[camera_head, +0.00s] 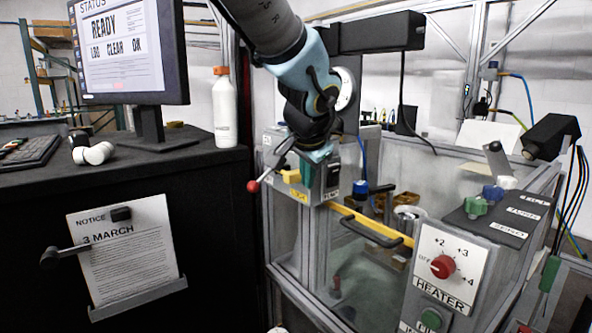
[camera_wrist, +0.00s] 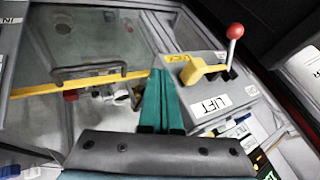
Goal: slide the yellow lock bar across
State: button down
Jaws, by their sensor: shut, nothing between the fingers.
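The yellow lock bar (camera_wrist: 205,72) is a small block on top of the grey LIFT box (camera_wrist: 207,100), beside the base of a lever with a red ball (camera_wrist: 236,31). In the head view the lock bar (camera_head: 291,176) shows partly, just left of my gripper (camera_head: 308,172). My gripper's teal fingers (camera_wrist: 162,85) are shut and empty. In the wrist view they are just left of the lock bar's near end, with a small gap in the picture. I cannot tell whether they touch the box.
A yellow rail with a dark handle (camera_head: 371,230) crosses the clear enclosure close by. The heater panel (camera_head: 446,268) with a red knob stands to the right. A black desk with a monitor (camera_head: 120,45) and white bottle (camera_head: 224,110) stands to the left.

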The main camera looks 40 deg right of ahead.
aim_at(295, 175)
jog(key=shift+w+d+f+p, duration=0.15)
jog(key=shift+w+p, duration=0.2)
jog(key=shift+w, duration=0.4)
jog(key=shift+w+d+f+p, duration=0.15)
jog(key=shift+w+p, duration=0.15)
jog(key=shift+w, duration=0.45)
jog(key=shift+w+d+f+p, duration=0.15)
jog(key=shift+w+p, duration=0.2)
jog(key=shift+w, duration=0.4)
jog(key=shift+w+a, duration=0.1)
jog(key=shift+a, duration=0.05)
jog(key=shift+w+p, duration=0.55)
jog(key=shift+w, duration=1.85)
